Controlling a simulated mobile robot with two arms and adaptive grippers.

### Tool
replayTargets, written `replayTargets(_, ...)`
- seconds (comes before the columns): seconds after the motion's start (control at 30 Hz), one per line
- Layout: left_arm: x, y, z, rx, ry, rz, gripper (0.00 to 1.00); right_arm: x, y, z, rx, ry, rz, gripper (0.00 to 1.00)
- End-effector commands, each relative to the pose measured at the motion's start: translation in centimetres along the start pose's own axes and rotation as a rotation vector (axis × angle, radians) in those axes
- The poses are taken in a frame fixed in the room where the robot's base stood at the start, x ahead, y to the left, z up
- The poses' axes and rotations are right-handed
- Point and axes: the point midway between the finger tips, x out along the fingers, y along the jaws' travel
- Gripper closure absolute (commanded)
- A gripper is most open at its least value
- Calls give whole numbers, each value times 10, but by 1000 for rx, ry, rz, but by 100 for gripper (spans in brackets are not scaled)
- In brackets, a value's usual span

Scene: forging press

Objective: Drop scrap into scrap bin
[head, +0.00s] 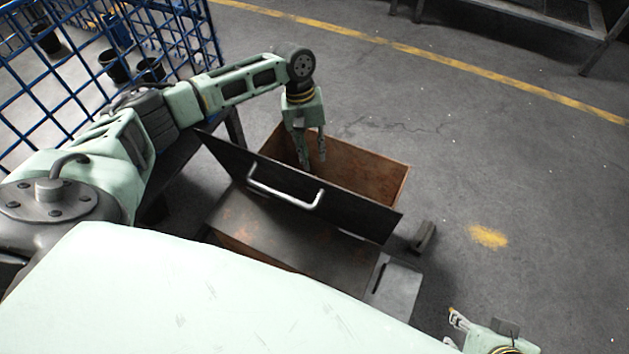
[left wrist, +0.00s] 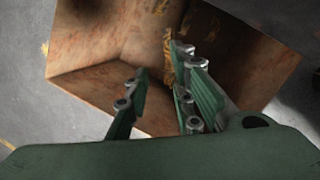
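The scrap bin (head: 372,182) is a rusty brown open box on the floor, with its dark lid (head: 345,213) standing raised on the near side. My left gripper (head: 313,163) points down into the bin's mouth, behind the lid. In the left wrist view its green fingers (left wrist: 160,100) are apart with nothing between them, and the rusty inner walls of the bin (left wrist: 105,95) lie beyond. I see no clear piece of scrap in either view. My right gripper (head: 453,328) is at the lower right, partly cut off, with its fingers apart and empty.
The lid has a pale bar handle (head: 285,196). A blue wire mesh cage (head: 75,75) with dark buckets (head: 115,66) stands at the upper left. A dark metal table (head: 540,25) is at the upper right.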

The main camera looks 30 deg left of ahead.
Motion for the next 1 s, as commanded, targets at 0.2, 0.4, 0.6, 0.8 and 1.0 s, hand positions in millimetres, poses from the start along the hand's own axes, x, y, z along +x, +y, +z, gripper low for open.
replayTargets(0.2,0,0,0,0,0,0,71,0,0,0,0,0,0,60)
replayTargets(0.4,-5,0,0,0,0,0,71,0,0,0,0,1,0,60)
replayTargets(0.6,-38,0,-1,0,3,2,71,0,0,0,0,0,0,60)
replayTargets(0.8,-82,1,-1,-1,3,2,71,0,0,0,0,0,0,60)
replayTargets(1.0,-110,0,-1,-1,1,1,71,0,0,0,0,0,0,60)
